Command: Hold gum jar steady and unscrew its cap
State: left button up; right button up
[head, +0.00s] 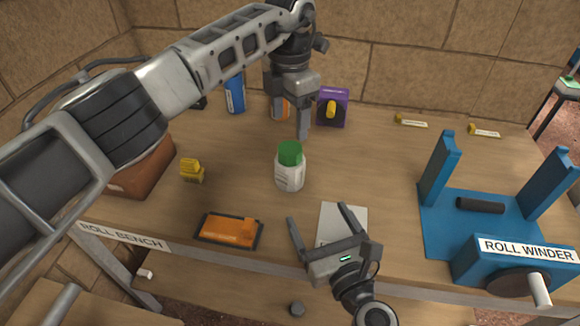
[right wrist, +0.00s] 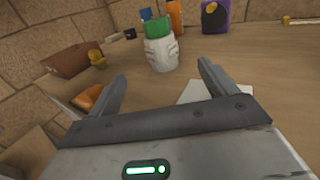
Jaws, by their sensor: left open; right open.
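The gum jar (head: 289,172) is a white labelled jar standing upright on the bench, with a green cap (head: 290,152) on top. In the right wrist view the jar (right wrist: 162,56) stands ahead of the fingers, with its green cap (right wrist: 158,27) on it. My left gripper (head: 302,122) points down just behind and above the jar, apart from it; its fingers partly overlap in this view. It is open. My right gripper (head: 318,222) is open and empty at the bench's front, in front of the jar and not touching it. Its fingers also show in the right wrist view (right wrist: 163,80).
An orange block on a dark tray (head: 207,236) lies front left. The blue roll winder (head: 437,235) stands at right. A yellow item (head: 192,171), a brown box (head: 143,178), blue (head: 235,96) and purple (head: 334,92) containers stand around.

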aim_at(295, 173)
jog(key=x, duration=1.5)
jog(key=shift+a, duration=0.15)
jog(key=shift+s, duration=0.1)
jog(key=shift+c, duration=0.3)
